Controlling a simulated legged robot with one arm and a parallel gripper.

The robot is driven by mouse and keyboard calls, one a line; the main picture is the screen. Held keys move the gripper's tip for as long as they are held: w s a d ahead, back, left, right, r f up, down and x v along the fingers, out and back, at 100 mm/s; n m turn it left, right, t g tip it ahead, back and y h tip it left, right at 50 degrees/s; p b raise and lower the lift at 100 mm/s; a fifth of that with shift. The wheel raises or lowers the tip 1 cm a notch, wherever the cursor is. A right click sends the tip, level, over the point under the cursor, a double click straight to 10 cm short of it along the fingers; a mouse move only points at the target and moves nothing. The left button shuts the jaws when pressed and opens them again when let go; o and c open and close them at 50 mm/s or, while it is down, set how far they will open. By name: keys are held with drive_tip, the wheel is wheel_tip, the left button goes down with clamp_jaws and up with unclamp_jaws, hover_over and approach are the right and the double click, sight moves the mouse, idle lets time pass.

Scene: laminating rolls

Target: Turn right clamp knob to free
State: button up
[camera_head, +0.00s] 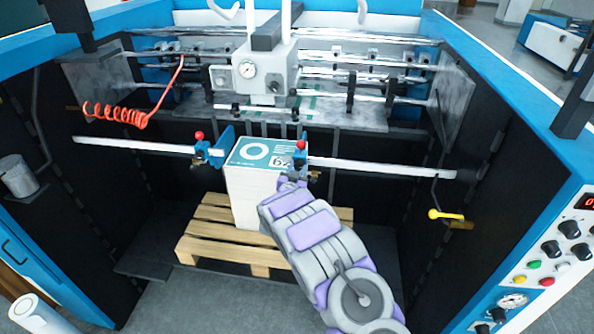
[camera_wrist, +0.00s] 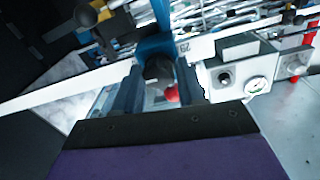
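The right clamp (camera_head: 300,162) is a small blue device with a red ball on top, on the right rail at the corner of the paper stack (camera_head: 255,197). My gripper (camera_head: 293,182) is at this clamp, mostly hidden behind my arm in the head view. In the wrist view, my gripper's two dark blue fingers (camera_wrist: 158,82) stand apart on either side of a dark round knob (camera_wrist: 158,68). The blue clamp body (camera_wrist: 153,45) is just beyond it, and a red ball (camera_wrist: 172,94) shows between the fingers. Whether the fingers touch the knob is unclear.
The left clamp (camera_head: 208,151) has a red ball and sits on the left rail (camera_head: 135,146). The stack stands on a wooden pallet (camera_head: 205,240). The right rail (camera_head: 385,169) runs close to my gripper. A yellow crank handle (camera_head: 445,214) sticks out at right.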

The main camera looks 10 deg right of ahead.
drive_tip(key=c, duration=0.7)
drive_tip(key=shift+o, duration=0.2)
drive_tip(key=n+p, duration=0.1)
drive_tip(key=n, duration=0.3)
drive_tip(key=shift+n, duration=0.3)
drive_tip(key=n+p, duration=0.1)
drive_tip(key=n, duration=0.3)
drive_tip(key=shift+n+t+p, duration=0.3)
drive_tip(key=shift+n, duration=0.1)
drive_tip(key=n+p, duration=0.1)
drive_tip(key=n, duration=0.3)
drive_tip(key=shift+n, duration=0.3)
drive_tip(key=shift+d+f+n+y+p, duration=0.15)
drive_tip(key=shift+n+p, duration=0.1)
drive_tip(key=shift+n, duration=0.9)
drive_tip(key=shift+a+n+y+p, duration=0.1)
drive_tip(key=shift+n+y+p, duration=0.1)
drive_tip(key=shift+n, duration=0.95)
drive_tip(key=shift+s, duration=0.1)
